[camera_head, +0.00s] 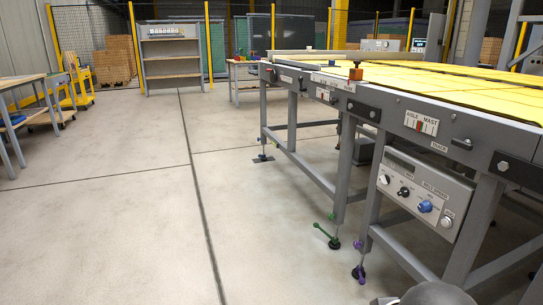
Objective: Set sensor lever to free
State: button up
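A conveyor-like table with a grey frame (465,128) and a yellow top (420,82) fills the right side. I cannot tell for sure which part is the sensor lever. A green lever-like part (322,231) sticks out low by one leg, and a purple part (359,268) sits at the foot beside it. An orange block (355,73) stands on the table's near edge. A scale plate marked AISLE and MAST (421,123) carries a red marker near its middle. My gripper is not in view; a grey rounded part at the bottom right seems to be mine.
A control panel (425,193) with several knobs hangs under the table. Open concrete floor (120,200) lies to the left. A workbench (22,85), a yellow cart (75,85) and a shelf (172,58) stand farther back.

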aim_at(300, 79)
jog(key=i+l+u, duration=0.1)
jog(key=i, duration=2.25)
